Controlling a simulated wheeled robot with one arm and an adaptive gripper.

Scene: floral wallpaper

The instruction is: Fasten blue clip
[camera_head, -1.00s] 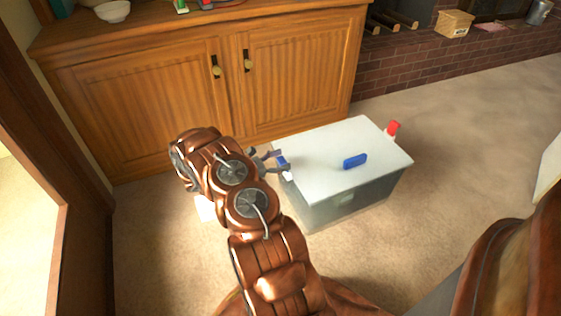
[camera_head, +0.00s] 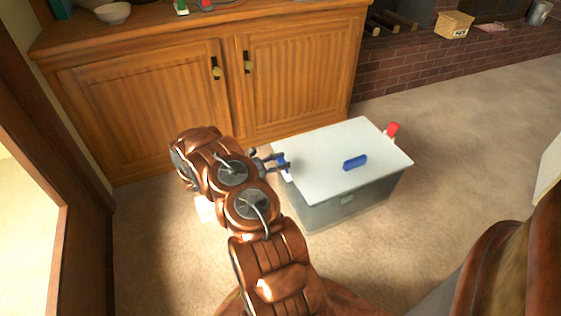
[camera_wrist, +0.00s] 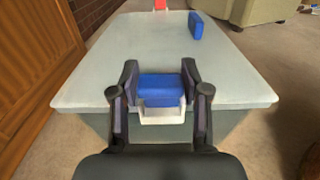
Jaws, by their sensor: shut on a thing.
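The blue clip (camera_wrist: 160,90) is at the near end of a grey box with a pale lid (camera_wrist: 100,72). A white piece (camera_wrist: 162,117) shows just below the blue part, against the lid's edge. In the head view the blue clip (camera_head: 282,159) is at the box's left edge, partly hidden by my fingers. My gripper (camera_wrist: 160,76) is shut on the blue clip, one finger on each side of it. It also shows in the head view (camera_head: 277,162). Whether the clip is fully down over the rim, I cannot tell.
A blue handle (camera_head: 355,162) stands on the lid (camera_head: 330,143). A red clip (camera_head: 392,130) sticks up at the box's far right edge. A wooden cabinet (camera_head: 200,95) stands behind the box. Open carpet (camera_head: 460,140) lies to the right.

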